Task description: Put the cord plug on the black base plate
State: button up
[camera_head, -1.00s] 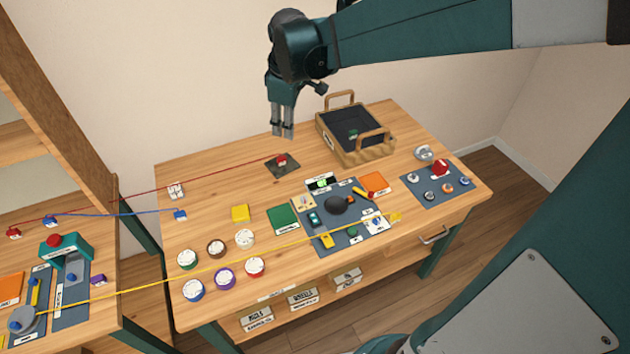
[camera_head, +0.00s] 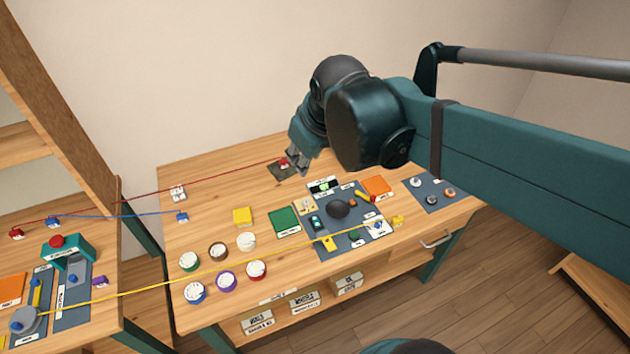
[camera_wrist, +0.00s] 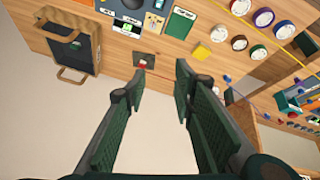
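The black base plate (camera_head: 277,173) lies flat near the back edge of the wooden table. The red cord plug (camera_head: 284,162) is at the plate, with its red cord running left; I cannot tell how firmly it sits. My gripper (camera_head: 298,162) is just right of the plug and above the plate, partly covering both from view. In the wrist view, my gripper (camera_wrist: 158,82) has its fingers wide apart with nothing between them, and the red plug (camera_wrist: 142,65) shows beyond the fingertips. A blue plug (camera_head: 181,216) and a yellow plug (camera_head: 397,220) lie on the table with their cords.
A dark wood-handled basket (camera_wrist: 72,40) stands beside the plate; my arm hides it in the head view. Taut cords cross to the left table.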

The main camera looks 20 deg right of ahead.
jog(key=s+f+m+t, duration=0.1)
jog(key=s+f+m, duration=0.1)
jog(key=s, duration=0.6)
jog(key=shift+s+a+f+m+t, duration=0.25)
jog(key=shift+s+a+m+t, duration=0.05)
jog(key=shift+m, duration=0.6)
